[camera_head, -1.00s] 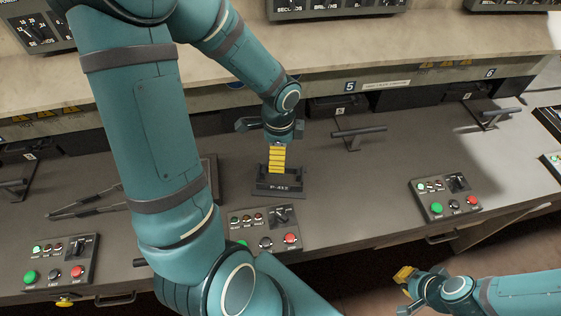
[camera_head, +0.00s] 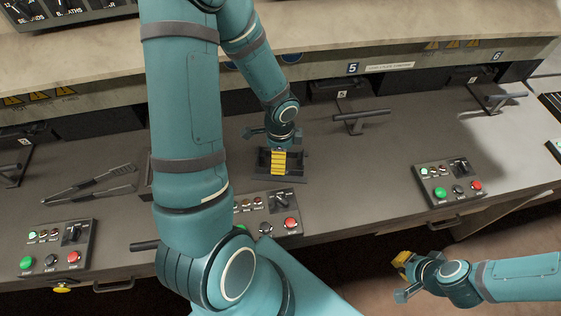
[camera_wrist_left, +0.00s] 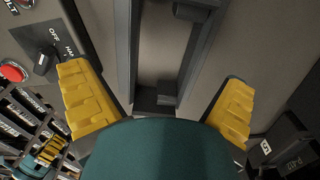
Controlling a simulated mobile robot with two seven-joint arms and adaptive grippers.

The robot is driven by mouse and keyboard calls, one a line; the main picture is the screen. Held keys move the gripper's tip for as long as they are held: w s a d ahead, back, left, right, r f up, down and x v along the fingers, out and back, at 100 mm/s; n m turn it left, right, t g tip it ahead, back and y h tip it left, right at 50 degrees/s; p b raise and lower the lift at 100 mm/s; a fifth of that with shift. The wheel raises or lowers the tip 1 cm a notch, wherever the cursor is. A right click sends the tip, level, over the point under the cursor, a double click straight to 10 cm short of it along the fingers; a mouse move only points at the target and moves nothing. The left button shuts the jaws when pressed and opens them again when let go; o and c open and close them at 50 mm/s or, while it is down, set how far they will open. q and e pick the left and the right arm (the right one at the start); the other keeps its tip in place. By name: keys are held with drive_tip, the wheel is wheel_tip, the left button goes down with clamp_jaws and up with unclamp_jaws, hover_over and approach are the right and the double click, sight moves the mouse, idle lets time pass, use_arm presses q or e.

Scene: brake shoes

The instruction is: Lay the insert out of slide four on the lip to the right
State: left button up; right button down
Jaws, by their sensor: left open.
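My left gripper (camera_head: 279,165) hangs over a black tray-like holder (camera_head: 297,177) on the counter, left of handle five. Its yellow fingers hide the middle and front of the holder. In the left wrist view its two yellow fingers (camera_wrist_left: 158,103) are wide apart, with dark rails (camera_wrist_left: 124,60) in the background between them and nothing gripped. I cannot tell which part is the insert; the number four marking is not visible. My right gripper (camera_head: 402,276) is off the counter at lower right, its opening unclear.
T-handle slides five (camera_head: 360,122) and six (camera_head: 500,101) stand to the right. Button panels (camera_head: 449,183) line the front edge. Tongs-like tools (camera_head: 88,184) lie at left. Counter between handle five and the right panel is clear.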

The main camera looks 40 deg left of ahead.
use_arm(q)
drive_tip(key=f, duration=0.3)
drive_tip(key=shift+w+f+b, duration=0.2)
drive_tip(key=shift+f+b, duration=0.1)
drive_tip(key=shift+b, duration=0.05)
drive_tip(key=c, duration=1.2)
